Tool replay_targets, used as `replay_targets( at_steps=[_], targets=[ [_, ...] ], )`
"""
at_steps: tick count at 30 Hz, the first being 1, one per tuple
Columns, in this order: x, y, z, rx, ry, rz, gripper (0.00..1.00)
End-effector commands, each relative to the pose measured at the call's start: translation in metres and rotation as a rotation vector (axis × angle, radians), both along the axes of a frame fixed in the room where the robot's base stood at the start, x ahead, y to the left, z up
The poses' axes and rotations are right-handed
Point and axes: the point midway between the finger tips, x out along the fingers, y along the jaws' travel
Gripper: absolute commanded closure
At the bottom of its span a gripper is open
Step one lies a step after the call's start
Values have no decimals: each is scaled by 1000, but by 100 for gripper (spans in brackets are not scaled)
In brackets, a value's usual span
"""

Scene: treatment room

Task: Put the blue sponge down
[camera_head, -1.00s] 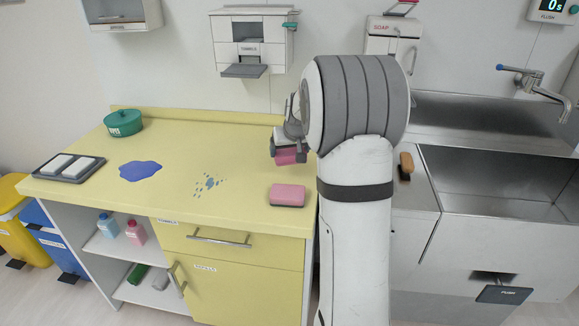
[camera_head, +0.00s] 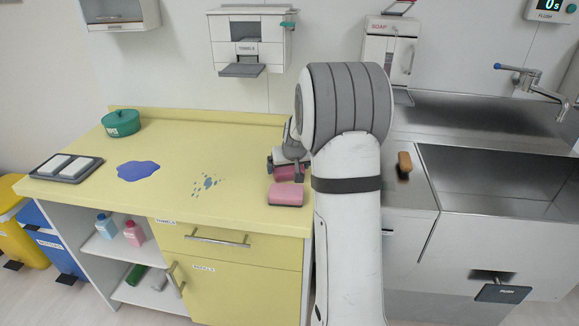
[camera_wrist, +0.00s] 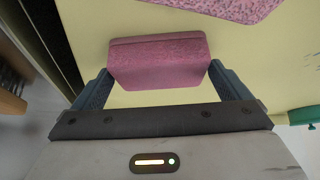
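No blue sponge shows; the sponge at my gripper is pink-magenta. My gripper (camera_head: 287,166) is low over the right end of the yellow counter (camera_head: 235,150). In the wrist view, my gripper (camera_wrist: 159,72) has one finger at each end of the magenta sponge (camera_wrist: 158,62), and the fingertips appear to touch it. This sponge (camera_head: 285,174) is partly hidden by the gripper in the head view. It is at or just above the counter; I cannot tell if it touches. A second, lighter pink sponge (camera_head: 286,194) lies just in front of it, near the counter's front edge.
A blue puddle (camera_head: 138,171) and blue droplets (camera_head: 208,183) mark the counter. A green round container (camera_head: 121,123) and a tray (camera_head: 42,169) with two white blocks stand at left. A brown brush-like object (camera_head: 405,162) lies beside the steel sink (camera_head: 480,205). The counter's middle back is clear.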

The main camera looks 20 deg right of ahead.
Motion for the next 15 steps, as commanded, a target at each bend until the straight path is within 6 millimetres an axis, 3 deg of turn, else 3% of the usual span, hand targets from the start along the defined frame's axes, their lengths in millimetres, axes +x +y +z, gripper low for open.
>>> replay_targets(
  at_steps=[9, 15],
  targets=[
    [0, -1, 2, 1, 0, -1, 0],
    [-13, 2, 23, -1, -3, -1, 0]
  ],
)
